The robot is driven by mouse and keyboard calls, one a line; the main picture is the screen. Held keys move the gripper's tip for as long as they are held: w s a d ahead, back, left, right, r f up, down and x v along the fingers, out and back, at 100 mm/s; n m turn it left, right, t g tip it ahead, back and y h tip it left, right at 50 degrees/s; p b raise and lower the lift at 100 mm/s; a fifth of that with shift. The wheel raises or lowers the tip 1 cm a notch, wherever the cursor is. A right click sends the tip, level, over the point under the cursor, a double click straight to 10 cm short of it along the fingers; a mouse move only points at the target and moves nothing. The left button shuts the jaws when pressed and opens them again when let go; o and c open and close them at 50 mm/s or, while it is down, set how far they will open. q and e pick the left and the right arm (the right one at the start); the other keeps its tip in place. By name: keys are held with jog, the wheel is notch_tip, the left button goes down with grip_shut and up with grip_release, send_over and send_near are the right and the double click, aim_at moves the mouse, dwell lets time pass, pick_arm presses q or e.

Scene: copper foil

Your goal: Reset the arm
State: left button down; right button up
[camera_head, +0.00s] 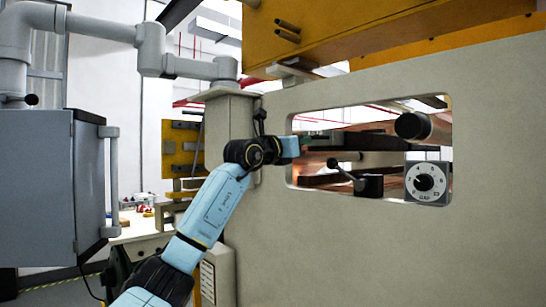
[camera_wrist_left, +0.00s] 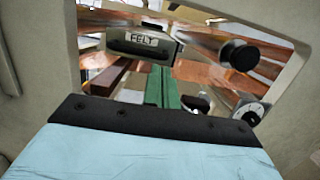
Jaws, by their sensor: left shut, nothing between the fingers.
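My left arm, pale blue with black joints, rises from the bottom left in the head view. Its hand is at the left end of the window opening (camera_head: 372,112) in the beige machine panel (camera_head: 340,245). My left gripper (camera_head: 310,138) is small and partly lost against the dark parts there. In the left wrist view, two green fingers (camera_wrist_left: 162,72) lie side by side, shut and empty, pointing into the opening. My right gripper is in neither view.
A black lever (camera_head: 345,174), a dark roller end (camera_head: 413,126) and a numbered dial (camera_head: 427,183) sit at the opening. Copper-coloured sheet and a block labelled FELT (camera_wrist_left: 143,42) show inside. A grey cabinet (camera_head: 45,190) stands at left.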

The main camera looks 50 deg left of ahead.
pick_arm(q)
jog(key=s+f+b, duration=0.2)
jog(key=s+b, duration=0.2)
jog(key=s, duration=0.6)
jog(key=shift+s, duration=0.15)
